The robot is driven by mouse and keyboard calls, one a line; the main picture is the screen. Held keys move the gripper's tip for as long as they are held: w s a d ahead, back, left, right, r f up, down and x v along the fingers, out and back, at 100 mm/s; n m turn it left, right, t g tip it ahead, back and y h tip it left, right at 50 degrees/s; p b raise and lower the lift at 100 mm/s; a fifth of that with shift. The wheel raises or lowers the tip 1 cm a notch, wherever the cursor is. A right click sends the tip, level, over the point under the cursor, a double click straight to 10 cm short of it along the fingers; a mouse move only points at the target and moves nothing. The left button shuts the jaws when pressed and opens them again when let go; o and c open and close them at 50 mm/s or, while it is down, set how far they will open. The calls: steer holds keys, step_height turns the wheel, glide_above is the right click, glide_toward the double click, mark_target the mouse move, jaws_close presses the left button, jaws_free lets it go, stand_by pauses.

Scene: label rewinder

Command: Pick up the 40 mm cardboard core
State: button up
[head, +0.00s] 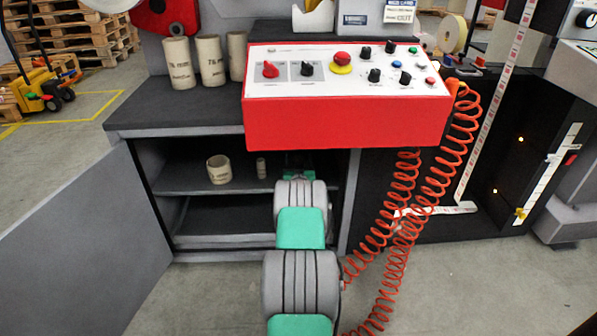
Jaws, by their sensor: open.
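The red control box (345,125) overhangs the cabinet opening. The grey door (85,240) stands open at the left. Orange coiled cables (398,215) hang at the right of my arm. Three tall cores, including a front one (179,63), stand on the dark top (150,115).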

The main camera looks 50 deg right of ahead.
steer(key=shift+r, duration=0.1)
steer(key=c, duration=1.4)
